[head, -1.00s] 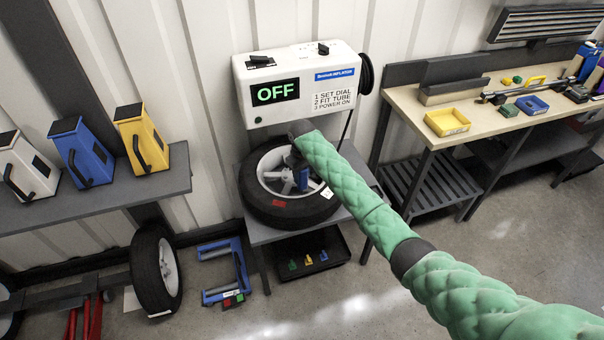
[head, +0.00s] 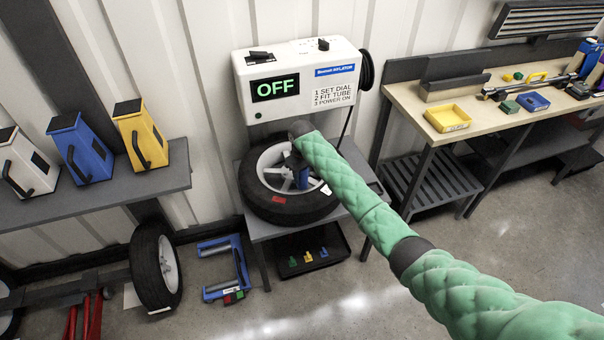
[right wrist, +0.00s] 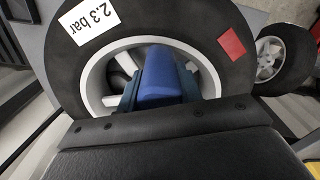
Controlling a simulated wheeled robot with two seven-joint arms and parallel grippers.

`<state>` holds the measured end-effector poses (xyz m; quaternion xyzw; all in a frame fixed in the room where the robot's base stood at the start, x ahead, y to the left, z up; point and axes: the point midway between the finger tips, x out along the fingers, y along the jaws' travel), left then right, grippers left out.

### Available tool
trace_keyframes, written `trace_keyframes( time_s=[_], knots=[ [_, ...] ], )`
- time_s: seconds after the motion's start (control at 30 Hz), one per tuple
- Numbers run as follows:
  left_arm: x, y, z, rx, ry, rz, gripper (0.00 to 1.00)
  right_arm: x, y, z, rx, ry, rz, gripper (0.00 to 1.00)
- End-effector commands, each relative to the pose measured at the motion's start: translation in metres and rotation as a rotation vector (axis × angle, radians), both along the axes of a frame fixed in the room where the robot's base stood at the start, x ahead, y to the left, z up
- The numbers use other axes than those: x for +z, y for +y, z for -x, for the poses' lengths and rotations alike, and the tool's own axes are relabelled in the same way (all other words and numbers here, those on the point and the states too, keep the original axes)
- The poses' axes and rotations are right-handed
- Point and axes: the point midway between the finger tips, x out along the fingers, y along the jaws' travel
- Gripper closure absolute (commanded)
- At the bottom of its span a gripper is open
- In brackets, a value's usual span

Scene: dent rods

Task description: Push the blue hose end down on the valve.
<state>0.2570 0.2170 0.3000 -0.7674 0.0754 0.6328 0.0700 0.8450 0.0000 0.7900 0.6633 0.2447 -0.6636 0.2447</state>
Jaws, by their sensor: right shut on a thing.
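My right gripper (head: 296,160) reaches in from the right over the tire (head: 285,211), which lies flat on a grey stand. In the right wrist view my right gripper (right wrist: 162,100) is shut on the blue hose end (right wrist: 158,78), which sits between its fingers over the wheel's white rim. The blue hose end also shows in the head view (head: 302,178) below the gripper. The valve is hidden under the hose end and gripper, so I cannot tell whether they touch. My left gripper is not in view.
The white inflator (head: 300,82) behind the tire reads OFF. A "2.3 bar" label (right wrist: 89,16) and a red patch (right wrist: 231,42) are on the tire. A shelf (head: 110,196) with pump-like cans stands left. A workbench (head: 480,110) stands right. A black tray (head: 308,256) is below.

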Motion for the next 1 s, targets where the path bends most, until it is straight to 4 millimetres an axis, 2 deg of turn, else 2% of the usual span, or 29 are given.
trace_keyframes(
  time_s=[0.57,0.6,0.7,0.73,1.0],
  knots=[
    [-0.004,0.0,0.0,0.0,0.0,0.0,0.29,-0.012,0.0,0.0,0.0,0.0,0.0,0.91],
    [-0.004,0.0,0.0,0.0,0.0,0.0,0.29,-0.012,0.0,0.0,0.0,0.0,0.0,0.63],
    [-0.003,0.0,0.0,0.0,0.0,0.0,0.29,-0.011,0.0,0.0,0.0,0.0,0.0,0.43],
    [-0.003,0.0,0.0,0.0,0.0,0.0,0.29,-0.011,0.0,0.0,0.0,0.0,0.0,0.39],
    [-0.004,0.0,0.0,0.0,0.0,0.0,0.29,-0.012,0.0,0.0,0.0,0.0,0.0,0.39]
  ],
)
